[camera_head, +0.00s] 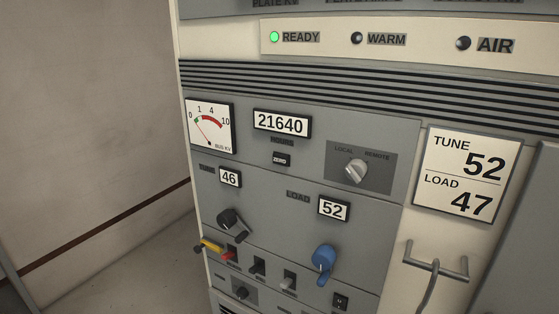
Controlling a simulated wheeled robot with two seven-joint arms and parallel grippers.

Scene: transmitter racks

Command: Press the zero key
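The zero key (282,159) is a small black key marked ZERO on the grey rack panel. It sits just below the HOURS label and the hours counter (281,123), which reads 21640. Nothing touches or covers the key. Whether it is pressed in is too small to tell. Neither of my grippers shows in the head view.
A bias meter (209,126) is left of the counter and a local/remote knob (356,171) is right. Below are a black tune knob (233,223), a blue load knob (323,263) and several small switches. A handle (436,262) juts out at right. The READY lamp (274,37) is green.

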